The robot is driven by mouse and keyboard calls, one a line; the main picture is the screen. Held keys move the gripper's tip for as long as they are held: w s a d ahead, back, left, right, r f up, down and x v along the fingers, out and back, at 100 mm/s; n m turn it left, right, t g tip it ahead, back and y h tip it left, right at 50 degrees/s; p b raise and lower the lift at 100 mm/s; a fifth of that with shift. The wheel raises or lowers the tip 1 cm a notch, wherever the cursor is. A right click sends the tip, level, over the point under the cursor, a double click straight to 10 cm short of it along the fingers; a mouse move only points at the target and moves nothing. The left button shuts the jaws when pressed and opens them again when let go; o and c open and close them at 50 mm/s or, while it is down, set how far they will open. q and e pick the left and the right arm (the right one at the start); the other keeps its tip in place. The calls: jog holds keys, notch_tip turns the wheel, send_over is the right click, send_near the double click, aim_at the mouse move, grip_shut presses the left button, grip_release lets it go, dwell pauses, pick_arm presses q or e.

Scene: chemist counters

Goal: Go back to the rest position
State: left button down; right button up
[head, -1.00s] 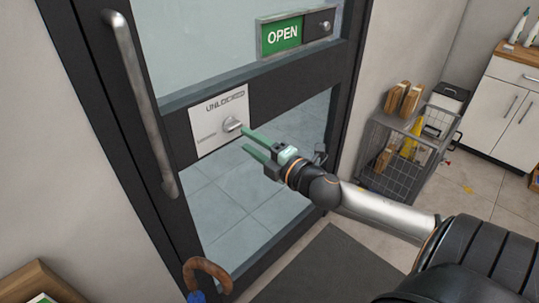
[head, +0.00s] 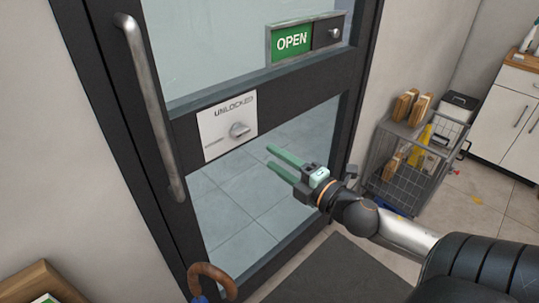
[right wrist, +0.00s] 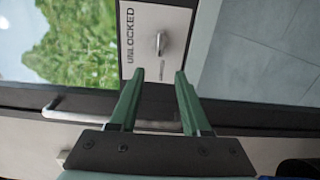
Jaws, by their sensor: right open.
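My right gripper (head: 271,160) is open and empty in front of the glass door. Its two green fingers point left toward the lock plate (head: 228,124) but are apart from it. The white plate reads UNLOCKED and bears a grey knob (head: 239,130). In the right wrist view, the gripper's open fingers (right wrist: 155,72) stand below the knob (right wrist: 160,42), with nothing between them. My left gripper is not in view.
The door has a long metal handle (head: 150,105) and a green OPEN sign (head: 292,42). A wire cart (head: 410,160) with boxes stands at right, by a white cabinet (head: 512,105). A dark mat (head: 335,272) lies on the floor. A brown curved handle (head: 212,278) shows at the bottom.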

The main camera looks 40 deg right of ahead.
jog(key=s+a+f+m+g+p, duration=0.1)
jog(key=s+a+f+m+g, duration=0.2)
jog(key=f, duration=0.5)
jog(key=s+a+f+m+g+p, duration=0.2)
jog(key=s+a+f+m, duration=0.15)
jog(key=f+m, duration=0.3)
jog(key=s+a+f+m+g+p, duration=0.1)
jog(key=s+a+f+m+g, duration=0.2)
jog(key=f, duration=0.5)
jog(key=s+a+f+m+p, duration=0.1)
jog(key=s+a+f+m, duration=0.3)
jog(key=a, duration=0.3)
jog(key=shift+s+a+f+g+y, duration=0.3)
jog(key=shift+s+a+f+y, duration=0.1)
jog(key=shift+s, duration=0.25)
jog(key=shift+m, duration=0.25)
